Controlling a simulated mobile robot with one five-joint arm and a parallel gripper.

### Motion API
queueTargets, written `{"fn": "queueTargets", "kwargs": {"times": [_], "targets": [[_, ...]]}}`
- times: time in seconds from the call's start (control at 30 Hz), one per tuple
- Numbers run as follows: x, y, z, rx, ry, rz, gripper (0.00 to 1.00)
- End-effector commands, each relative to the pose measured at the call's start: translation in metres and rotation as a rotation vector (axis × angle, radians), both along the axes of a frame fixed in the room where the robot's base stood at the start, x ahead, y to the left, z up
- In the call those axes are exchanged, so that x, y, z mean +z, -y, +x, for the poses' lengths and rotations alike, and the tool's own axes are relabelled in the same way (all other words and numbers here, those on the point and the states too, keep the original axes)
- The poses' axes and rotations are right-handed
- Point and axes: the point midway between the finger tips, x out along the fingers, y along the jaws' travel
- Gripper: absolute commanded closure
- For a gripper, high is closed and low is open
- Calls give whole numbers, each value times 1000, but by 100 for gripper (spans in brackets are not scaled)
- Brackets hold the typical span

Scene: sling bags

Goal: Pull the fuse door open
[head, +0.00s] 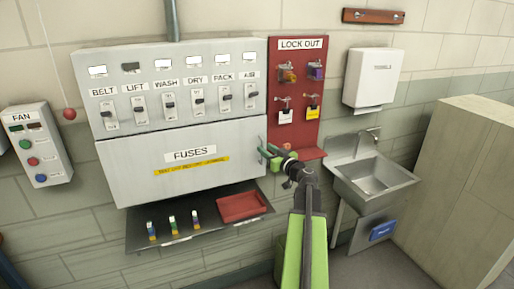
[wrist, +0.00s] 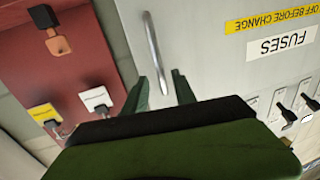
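The fuse door (head: 130,172) is a grey panel labelled FUSES with a yellow strip, and it looks shut. It also shows in the wrist view (wrist: 225,70). Its slim upright metal handle (wrist: 155,50) is at the door's right edge in the head view. My gripper (head: 269,153) is at that edge, in front of the handle. In the wrist view my gripper (wrist: 161,82) is open, with one green finger on each side of the handle's near end. Neither finger clearly touches it. The handle is mostly hidden by the fingers in the head view.
A row of labelled switches (head: 168,103) is above the door. A shelf (head: 190,230) below holds several fuses and a red tray (head: 242,207). A red lock out board (head: 296,115) with hanging locks and tags is right beside the door. A sink (head: 375,177) is farther right.

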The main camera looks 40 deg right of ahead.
Motion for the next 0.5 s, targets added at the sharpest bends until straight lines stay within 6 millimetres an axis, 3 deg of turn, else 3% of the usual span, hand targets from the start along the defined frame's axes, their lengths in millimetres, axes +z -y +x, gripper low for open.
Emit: {"fn": "queueTargets", "kwargs": {"times": [0.27,0.5], "targets": [[0,-1,3,3,0,0,67],[0,-1,3,3,0,0,98]]}}
